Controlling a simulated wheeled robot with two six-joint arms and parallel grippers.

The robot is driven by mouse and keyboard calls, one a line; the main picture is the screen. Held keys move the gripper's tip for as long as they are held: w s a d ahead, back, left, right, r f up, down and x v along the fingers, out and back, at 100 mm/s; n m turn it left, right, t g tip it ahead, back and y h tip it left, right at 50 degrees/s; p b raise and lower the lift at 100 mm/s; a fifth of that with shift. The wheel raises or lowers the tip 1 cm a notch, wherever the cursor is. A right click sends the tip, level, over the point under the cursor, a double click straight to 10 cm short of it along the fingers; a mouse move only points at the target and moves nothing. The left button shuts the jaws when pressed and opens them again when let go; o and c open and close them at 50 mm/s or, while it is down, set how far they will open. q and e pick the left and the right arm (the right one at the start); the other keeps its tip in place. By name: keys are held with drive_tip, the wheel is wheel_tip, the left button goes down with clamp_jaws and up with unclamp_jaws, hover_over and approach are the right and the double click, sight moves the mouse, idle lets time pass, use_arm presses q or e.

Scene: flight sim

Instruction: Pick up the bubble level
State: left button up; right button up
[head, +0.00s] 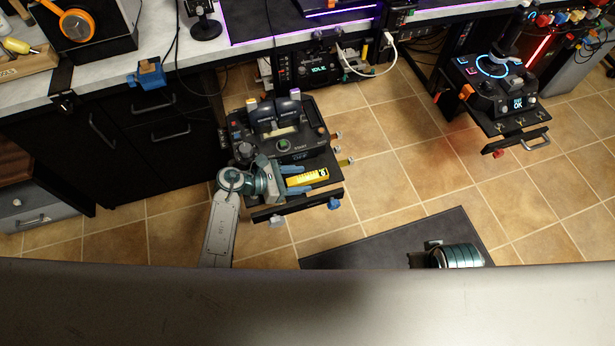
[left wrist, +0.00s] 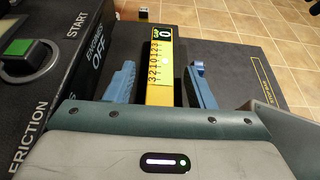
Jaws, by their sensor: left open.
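The bubble level is a yellow bar with black markings (head: 309,178). It lies on a black pull-out shelf (head: 325,160) in front of the throttle console in the head view. In the left wrist view the level (left wrist: 160,72) points away from me, between two blue fingers. My left gripper (head: 296,180) is open, with one finger on each side of the level; a gap shows on both sides in the left wrist view (left wrist: 163,68). The level's near end is hidden behind the gripper body. Only part of my right arm shows at the bottom; its fingers are not visible.
The throttle console (head: 283,135) with levers and a green button stands close beside my left gripper. A second console with a lit blue ring (head: 492,68) stands at the right. A dark mat (head: 400,240) lies on the tiled floor. A workbench runs along the back.

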use_arm(q)
clamp_jaws()
idle(0.3)
